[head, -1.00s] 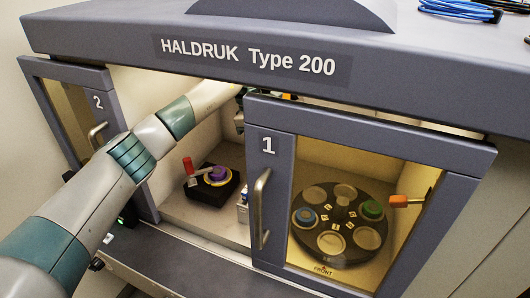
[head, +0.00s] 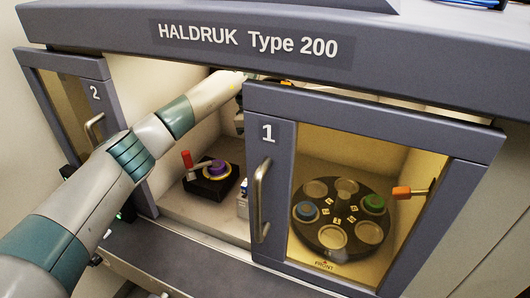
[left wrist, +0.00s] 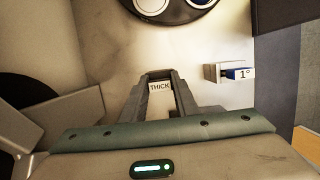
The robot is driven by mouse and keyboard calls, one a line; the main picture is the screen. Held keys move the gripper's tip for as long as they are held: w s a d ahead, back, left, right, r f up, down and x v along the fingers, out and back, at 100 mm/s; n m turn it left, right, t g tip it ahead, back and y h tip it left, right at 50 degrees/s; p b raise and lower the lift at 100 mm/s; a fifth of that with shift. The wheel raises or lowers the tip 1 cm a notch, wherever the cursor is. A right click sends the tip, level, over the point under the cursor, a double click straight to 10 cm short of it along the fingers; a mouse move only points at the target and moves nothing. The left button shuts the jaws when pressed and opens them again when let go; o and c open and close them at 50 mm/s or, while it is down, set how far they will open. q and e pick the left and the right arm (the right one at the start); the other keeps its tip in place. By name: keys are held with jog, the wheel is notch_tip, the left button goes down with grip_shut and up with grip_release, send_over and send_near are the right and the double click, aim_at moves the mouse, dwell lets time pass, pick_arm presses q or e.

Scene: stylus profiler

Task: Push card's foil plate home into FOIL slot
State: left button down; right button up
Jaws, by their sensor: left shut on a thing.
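In the left wrist view my left gripper (left wrist: 160,80) is shut on a small card with a white label reading THICK (left wrist: 160,87). A foil plate on the card cannot be made out. In the head view my left arm reaches into the cabinet opening, and its gripper is hidden behind door 1 and the cabinet's top edge. No slot marked FOIL can be read in either view. A small blue and white block marked 1° (left wrist: 238,73) sits on a bracket right of the gripper. My right gripper is not in view.
Door 1 (head: 270,190), with window and handle, stands before a dark carousel (head: 340,255) with several round places, which also shows in the wrist view (left wrist: 180,20). Door 2 (head: 97,95) is open at left. A black block with a purple disc (head: 217,167) stands on the cabinet floor.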

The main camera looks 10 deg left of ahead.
pick_arm(q)
jog(key=shift+s+f+b, duration=0.1)
jog(key=shift+f+b, duration=0.65)
jog(key=shift+f, duration=0.1)
dwell(0.7)
